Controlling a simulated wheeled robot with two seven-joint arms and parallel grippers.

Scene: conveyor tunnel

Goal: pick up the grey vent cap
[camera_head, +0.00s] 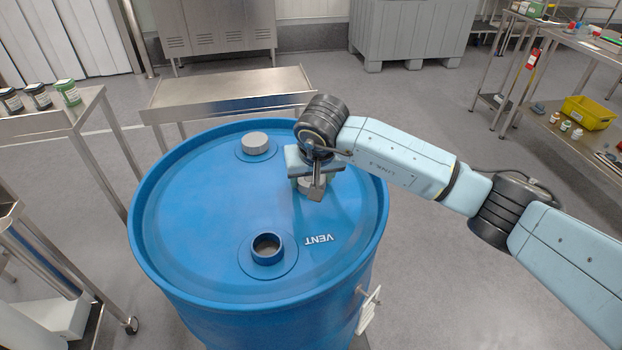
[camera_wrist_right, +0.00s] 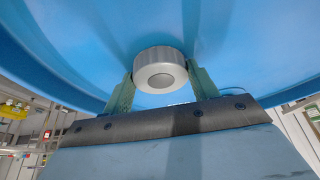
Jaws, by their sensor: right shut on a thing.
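The grey vent cap (camera_wrist_right: 160,70) is a short round cap with a darker round centre. In the right wrist view it sits between the two fingers of my right gripper (camera_wrist_right: 161,88), which is shut on it. In the head view my right gripper (camera_head: 312,187) is over the right part of the blue drum's top (camera_head: 200,215), and it mostly hides the cap. I cannot tell whether the cap touches the lid. The open vent neck (camera_head: 266,248), beside the white word VENT, is nearer and to the left of the gripper. My left gripper is not in view.
Another grey cap (camera_head: 256,143) sits on the far side of the drum top. The drum has a raised rim (camera_head: 135,235). A steel table (camera_head: 230,93) stands behind, and a steel bench with dark and green jars (camera_head: 68,92) at left. Open floor lies to the right.

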